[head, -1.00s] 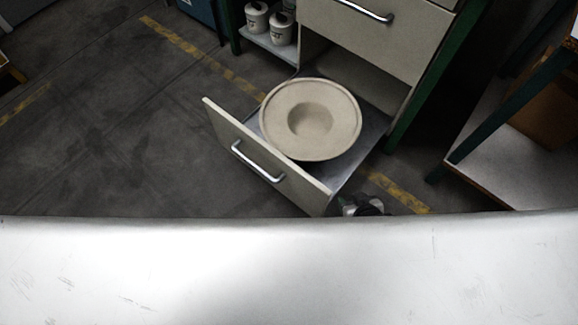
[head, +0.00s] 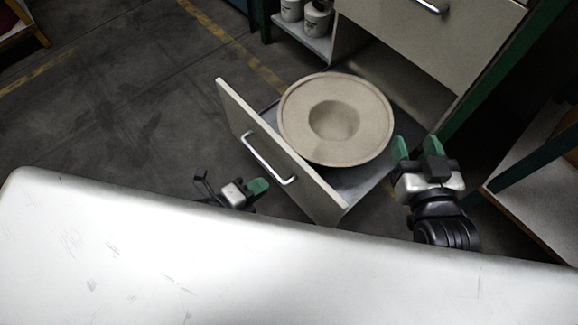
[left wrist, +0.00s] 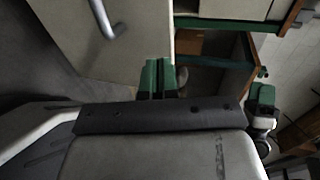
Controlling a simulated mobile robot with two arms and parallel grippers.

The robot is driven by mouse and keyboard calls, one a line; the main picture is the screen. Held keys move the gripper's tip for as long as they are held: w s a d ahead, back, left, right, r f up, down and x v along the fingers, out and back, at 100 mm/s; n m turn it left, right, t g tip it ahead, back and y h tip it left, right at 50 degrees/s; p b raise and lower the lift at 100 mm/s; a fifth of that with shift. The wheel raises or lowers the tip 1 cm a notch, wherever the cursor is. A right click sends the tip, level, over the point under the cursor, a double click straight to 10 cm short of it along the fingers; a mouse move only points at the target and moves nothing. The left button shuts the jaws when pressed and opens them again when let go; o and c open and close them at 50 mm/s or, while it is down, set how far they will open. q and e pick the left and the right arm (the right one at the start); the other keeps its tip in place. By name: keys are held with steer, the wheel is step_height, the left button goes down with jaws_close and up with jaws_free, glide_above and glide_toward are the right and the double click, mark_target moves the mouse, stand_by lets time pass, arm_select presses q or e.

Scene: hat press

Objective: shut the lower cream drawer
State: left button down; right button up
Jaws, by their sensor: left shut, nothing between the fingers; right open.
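The lower cream drawer (head: 290,163) stands pulled out, with its silver bar handle (head: 267,160) on the front panel. A wide beige hat-shaped piece (head: 300,121) lies in it. My left gripper (head: 259,186) is shut and empty, low in front of the drawer panel, left of its near end. In the left wrist view its green fingers (left wrist: 157,78) are together, with the cream panel (left wrist: 110,60) and handle (left wrist: 104,20) ahead. My right gripper (head: 419,147) is open and empty, right of the drawer, beside the hat's rim. Whether the left fingertips touch the panel is unclear.
The closed upper drawer (head: 420,35) is above the lower opening. White canisters (head: 317,18) stand on a shelf at the back. A green-legged bench (head: 535,165) is at the right. Dark floor (head: 130,110) left of the drawer is clear.

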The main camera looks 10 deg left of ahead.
mark_target(296, 163)
arm_select(q)
steer(key=b+x, duration=0.2)
steer(key=x, duration=0.6)
steer(key=shift+r, duration=0.2)
steer(key=shift+w+d+r+b, duration=0.1)
steer(key=shift+w+d+b, duration=0.4)
steer(key=shift+w, duration=0.15)
arm_select(e)
step_height(296, 163, up, 9)
steer(key=s+a+t+y, duration=0.1)
steer(key=s+t+y, duration=0.1)
steer(key=t, duration=0.6)
steer(key=shift+y, duration=0.4)
steer(key=shift+a+f, duration=0.1)
